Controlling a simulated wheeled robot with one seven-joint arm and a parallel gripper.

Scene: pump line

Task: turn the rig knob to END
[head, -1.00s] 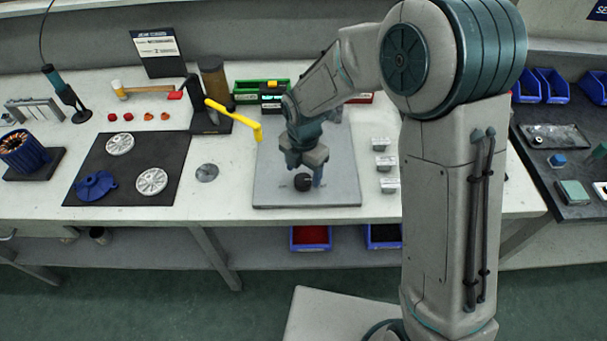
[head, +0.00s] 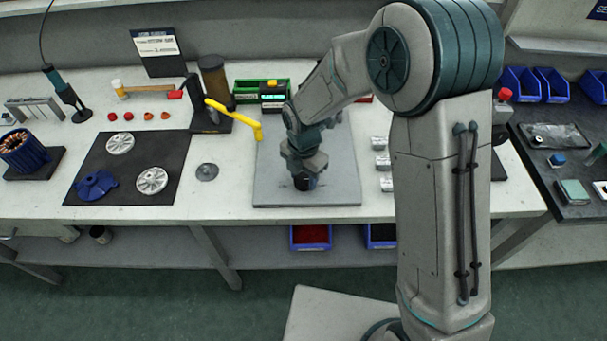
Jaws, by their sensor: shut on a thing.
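The rig knob (head: 304,186) is a small dark round knob near the front of the grey rig plate (head: 340,192) on the workbench. My gripper (head: 304,178) points down over it and is shut on it. The fingers and the gripper body hide most of the knob. Small marks show on the plate beside the knob, but they are too small to read, and I cannot tell which mark the knob points to.
A yellow lever (head: 232,115) on a black stand reaches toward the plate's left edge. A black mat (head: 128,192) with blue and silver parts lies to the left. Grey blocks (head: 381,162) stand right of the plate. Blue bins (head: 311,236) sit under the bench.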

